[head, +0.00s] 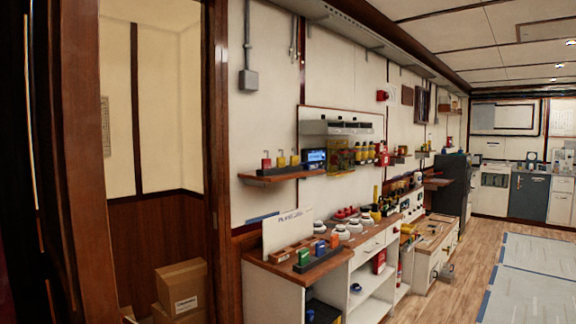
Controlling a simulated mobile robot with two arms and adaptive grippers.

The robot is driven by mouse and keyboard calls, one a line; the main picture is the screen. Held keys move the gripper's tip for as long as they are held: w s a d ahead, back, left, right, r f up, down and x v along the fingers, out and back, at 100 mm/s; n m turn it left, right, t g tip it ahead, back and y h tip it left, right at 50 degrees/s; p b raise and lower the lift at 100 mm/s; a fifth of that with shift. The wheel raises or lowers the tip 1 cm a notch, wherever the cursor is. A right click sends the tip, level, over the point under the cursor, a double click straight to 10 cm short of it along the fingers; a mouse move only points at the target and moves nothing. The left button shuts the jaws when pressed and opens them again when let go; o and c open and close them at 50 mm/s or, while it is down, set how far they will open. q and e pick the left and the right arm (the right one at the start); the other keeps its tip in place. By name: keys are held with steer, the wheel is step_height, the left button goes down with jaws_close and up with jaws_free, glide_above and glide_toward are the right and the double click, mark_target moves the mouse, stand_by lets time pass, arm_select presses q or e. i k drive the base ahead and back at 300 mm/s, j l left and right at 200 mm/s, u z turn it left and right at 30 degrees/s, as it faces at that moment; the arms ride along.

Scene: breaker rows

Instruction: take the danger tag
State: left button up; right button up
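I cannot make out a danger tag for certain at this size. Small red, yellow and blue items that look like padlocks (281,160) stand on a wooden wall shelf (284,174). A white sign board (287,232) with lettering too small to read stands on the near end of the workbench (326,268). Green, blue and orange blocks (304,257) sit in a dark holder in front of it. Neither of my grippers is in the view.
A door frame (220,150) stands at the left, with cardboard boxes (181,290) beyond it. The bench runs along the wall, crowded with white domed items (342,232) and red ones. Wood floor (455,285) is clear right of the bench, beside a pale blue mat (530,290).

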mark_target(265, 163)
steer(key=i+l, duration=0.6)
steer(key=i, duration=0.15)
steer(key=i+l, duration=0.6)
steer(key=i, duration=0.1)
